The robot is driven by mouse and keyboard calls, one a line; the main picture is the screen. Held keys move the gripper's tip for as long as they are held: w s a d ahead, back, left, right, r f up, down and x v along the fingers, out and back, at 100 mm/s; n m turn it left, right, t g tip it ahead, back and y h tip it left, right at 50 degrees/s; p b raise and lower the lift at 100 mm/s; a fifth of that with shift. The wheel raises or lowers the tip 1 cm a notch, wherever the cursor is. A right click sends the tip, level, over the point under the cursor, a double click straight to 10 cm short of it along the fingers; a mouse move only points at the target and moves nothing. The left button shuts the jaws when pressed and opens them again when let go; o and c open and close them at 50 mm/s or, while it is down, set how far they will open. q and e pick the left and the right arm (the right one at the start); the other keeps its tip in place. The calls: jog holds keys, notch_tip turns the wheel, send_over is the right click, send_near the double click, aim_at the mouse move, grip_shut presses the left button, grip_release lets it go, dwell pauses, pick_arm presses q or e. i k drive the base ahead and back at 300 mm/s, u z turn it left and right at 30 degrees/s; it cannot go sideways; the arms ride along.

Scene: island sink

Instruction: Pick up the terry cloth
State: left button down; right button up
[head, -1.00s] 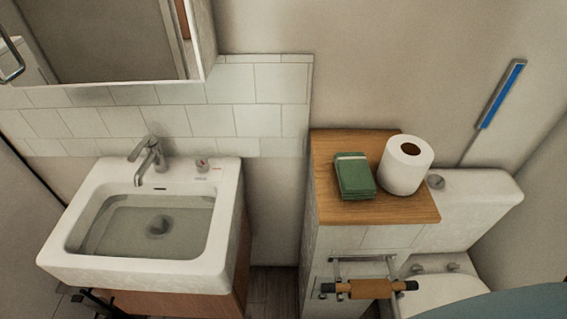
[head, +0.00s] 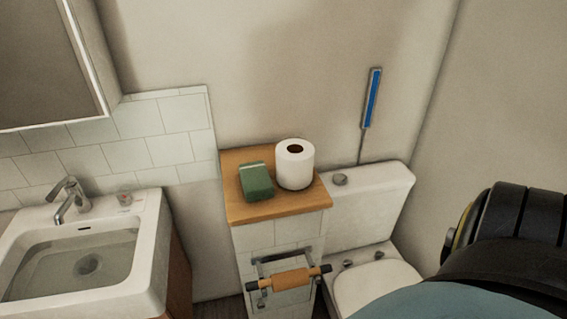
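The green folded cloth (head: 257,182), which looks like the terry cloth, lies on the wooden top (head: 285,207) of a tiled ledge, near its left side. A white toilet paper roll (head: 296,168) stands upright just right of it, very close. A dark, rounded part of my own arm fills the lower right of the head view. Neither gripper shows in the head view, so I cannot see their fingers. Nothing visible touches the cloth.
A white sink (head: 150,262) with a faucet (head: 70,197) is at the left. The toilet (head: 375,285) is right of the ledge. An orange-brown roll on a holder (head: 292,279) sticks out from the ledge front. A mirror cabinet (head: 45,60) hangs upper left.

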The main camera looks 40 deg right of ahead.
aim_at(257, 184)
jog(key=k, duration=0.45)
jog(key=z, duration=1.1)
jog(key=i, duration=0.5)
jog(key=u, duration=0.5)
jog(key=k, duration=1.15)
jog(key=u, duration=1.35)
jog(key=i, duration=0.8)
jog(key=z, duration=0.75)
jog(key=i, duration=0.6)
jog(key=z, duration=0.6)
